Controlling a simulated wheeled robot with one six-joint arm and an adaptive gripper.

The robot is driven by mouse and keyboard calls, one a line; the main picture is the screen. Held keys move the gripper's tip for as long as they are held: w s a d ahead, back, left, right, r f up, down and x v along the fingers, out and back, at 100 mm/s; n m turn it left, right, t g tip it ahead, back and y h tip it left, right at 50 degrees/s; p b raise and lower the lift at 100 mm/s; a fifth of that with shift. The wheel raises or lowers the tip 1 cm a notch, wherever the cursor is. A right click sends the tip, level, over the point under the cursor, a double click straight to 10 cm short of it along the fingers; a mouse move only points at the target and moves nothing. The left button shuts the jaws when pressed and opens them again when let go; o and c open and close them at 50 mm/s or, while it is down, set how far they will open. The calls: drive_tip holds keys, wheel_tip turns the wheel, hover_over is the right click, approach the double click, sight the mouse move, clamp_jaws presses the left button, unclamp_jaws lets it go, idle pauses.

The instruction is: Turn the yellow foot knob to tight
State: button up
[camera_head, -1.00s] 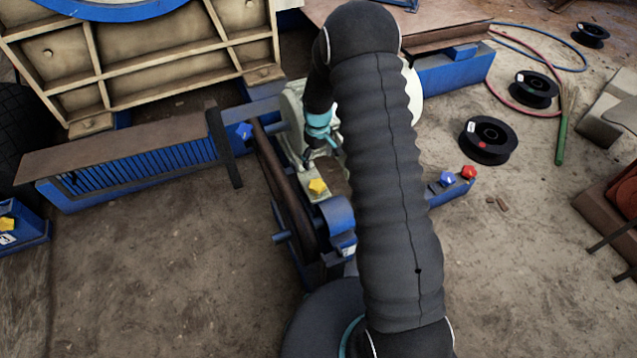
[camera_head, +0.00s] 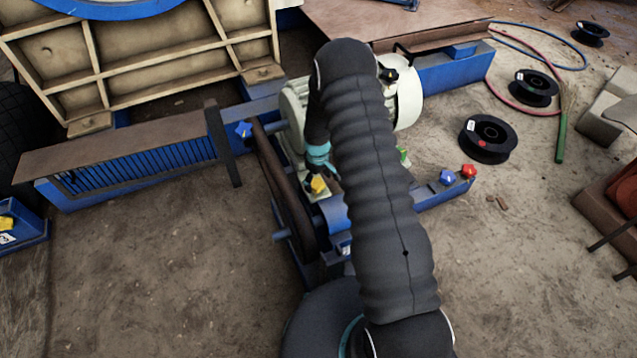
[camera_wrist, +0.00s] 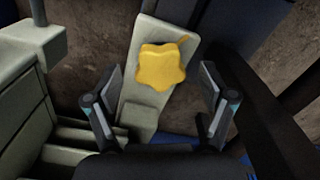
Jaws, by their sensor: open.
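The yellow foot knob (camera_head: 317,184) is a star-shaped knob on a pale foot of the motor, beside the belt. In the wrist view the yellow knob (camera_wrist: 161,67) lies on the pale foot plate (camera_wrist: 137,103), with a small yellow pointer at its upper right. My gripper (camera_wrist: 160,100) is open, with one finger to the lower left and one to the lower right of the knob. The fingers look apart from the knob. In the head view my gripper (camera_head: 325,174) is just above the knob and partly covers it.
The drive belt (camera_head: 282,185) runs close to the left of the knob. The pale motor (camera_head: 403,98) stands behind my arm. A blue knob (camera_head: 447,177) and a red knob (camera_head: 469,171) sit on the blue rail to the right. Black spools (camera_head: 488,138) lie on the floor.

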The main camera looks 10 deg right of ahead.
drive_tip(key=shift+f, duration=0.85)
drive_tip(key=c, duration=1.2)
drive_tip(key=shift+o, duration=0.2)
drive_tip(key=shift+f+m+b, duration=0.1)
drive_tip(key=shift+m+b, duration=0.6)
drive_tip(key=shift+m, duration=0.1)
drive_tip(key=shift+m+b, duration=0.3)
drive_tip(key=shift+m, duration=0.5)
drive_tip(key=o, duration=1.2)
drive_tip(key=shift+c, duration=0.2)
drive_tip(key=shift+r, duration=0.2)
